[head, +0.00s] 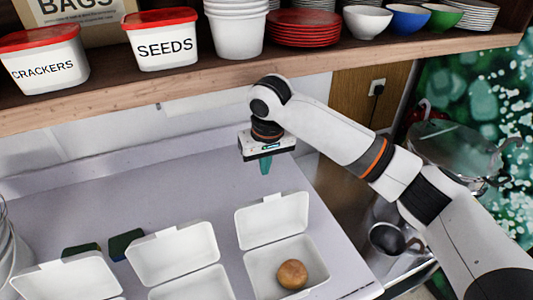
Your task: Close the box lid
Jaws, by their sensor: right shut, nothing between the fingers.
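A white takeaway box (322,276) stands open near the front right of the counter, with a round brown bun (292,274) in its base. Its lid (272,220) is raised at the back. A second open white box (190,288) is to its left, with its lid (172,252) up. A third box lid (68,277) is up at the far left; its base is mostly out of view. My right gripper (265,166) is shut and empty, pointing down above and behind the right box's lid, apart from it. My left gripper is not in view.
A wooden shelf (180,92) with tubs, plates and bowls runs above the counter. Two dark green sponges (126,243) lie behind the boxes. A metal jug (388,240) and a large pot (455,148) stand right. The counter's back is clear.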

